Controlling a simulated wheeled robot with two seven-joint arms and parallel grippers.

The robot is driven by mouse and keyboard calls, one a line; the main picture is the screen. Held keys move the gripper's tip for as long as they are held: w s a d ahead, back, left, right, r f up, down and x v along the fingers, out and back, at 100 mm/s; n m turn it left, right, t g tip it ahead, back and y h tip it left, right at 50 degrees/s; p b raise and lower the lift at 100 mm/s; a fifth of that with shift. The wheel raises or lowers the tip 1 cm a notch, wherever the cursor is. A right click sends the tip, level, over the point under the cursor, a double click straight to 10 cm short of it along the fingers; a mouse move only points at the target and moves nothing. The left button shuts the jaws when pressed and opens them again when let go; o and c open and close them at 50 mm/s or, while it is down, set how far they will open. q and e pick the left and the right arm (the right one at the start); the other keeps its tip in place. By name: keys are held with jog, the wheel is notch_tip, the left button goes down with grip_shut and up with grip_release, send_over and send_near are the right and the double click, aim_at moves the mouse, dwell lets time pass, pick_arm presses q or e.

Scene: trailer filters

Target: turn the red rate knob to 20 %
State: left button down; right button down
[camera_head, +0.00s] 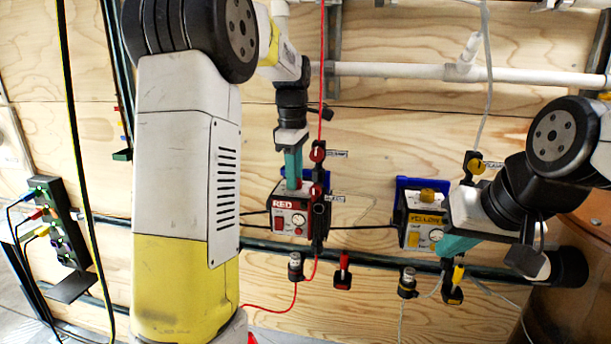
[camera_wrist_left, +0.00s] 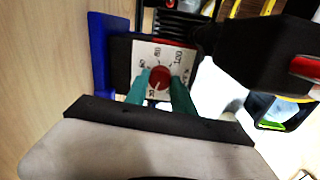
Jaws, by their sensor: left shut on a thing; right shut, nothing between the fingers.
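The red rate knob (camera_wrist_left: 160,77) sits on a white dial plate (camera_wrist_left: 172,52) on top of the red-labelled box (camera_head: 291,212). In the left wrist view the teal fingers of my left gripper (camera_wrist_left: 159,86) are shut on the knob, one at each side. In the head view my left gripper (camera_head: 293,184) points straight down onto the top of the box, and the knob is hidden there. A pale mark shows on the knob, but its exact setting is too small to read. My right gripper (camera_head: 455,246) is shut and empty, in front of the yellow-labelled box (camera_head: 420,222).
A red-handled valve (camera_head: 317,155) and dark fittings stand close at the red box's right. A white pipe (camera_head: 400,71) crosses the plywood wall above. A dark horizontal rail (camera_head: 375,256) runs below the boxes. A socket strip (camera_head: 52,220) hangs at the left.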

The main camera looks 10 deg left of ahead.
pick_arm(q)
jog(key=shift+n, duration=0.3)
jog(key=shift+r, duration=0.1)
jog(key=c, duration=1.1)
grip_release()
notch_tip(320, 180, up, 8)
jog(key=shift+s+f, duration=0.15)
jog(key=shift+f, duration=0.05)
